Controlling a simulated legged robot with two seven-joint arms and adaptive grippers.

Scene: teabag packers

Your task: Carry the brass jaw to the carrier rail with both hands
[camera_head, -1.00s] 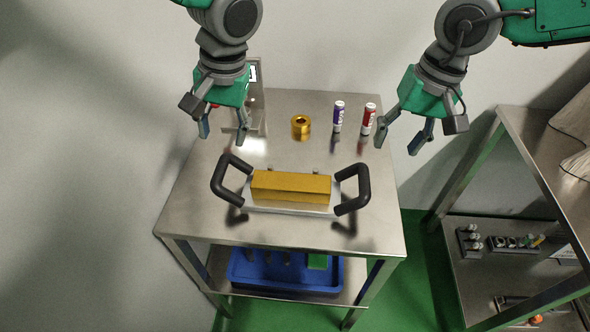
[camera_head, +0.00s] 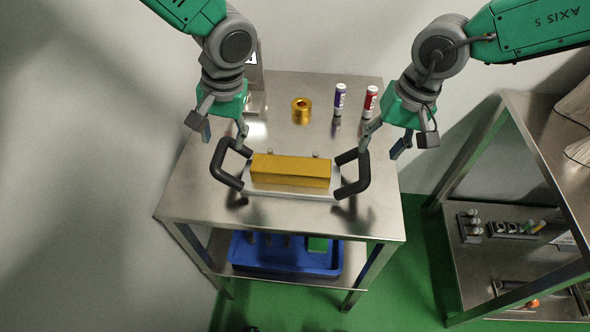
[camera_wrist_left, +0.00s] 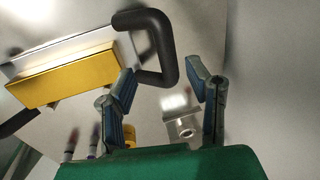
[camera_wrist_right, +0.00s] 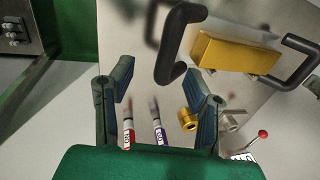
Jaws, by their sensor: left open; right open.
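The brass jaw (camera_head: 290,170) is a gold block on a pale metal base with a black handle at each end, lying on the steel table. My left gripper (camera_head: 222,135) is open at the jaw's left handle (camera_head: 222,170). In the left wrist view that handle (camera_wrist_left: 165,45) shows just beyond and partly between the open fingers (camera_wrist_left: 165,85). My right gripper (camera_head: 384,150) is open at the right handle (camera_head: 362,175). In the right wrist view that handle (camera_wrist_right: 165,50) lies ahead of the spread fingers (camera_wrist_right: 160,90). Neither gripper is closed on a handle. I cannot identify the carrier rail.
A brass ring (camera_head: 301,109), a purple tube (camera_head: 339,100) and a red tube (camera_head: 370,101) stand on the table (camera_head: 290,215) behind the jaw. A blue tray (camera_head: 285,258) is on the lower shelf. A second steel shelf unit (camera_head: 475,140) stands at right.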

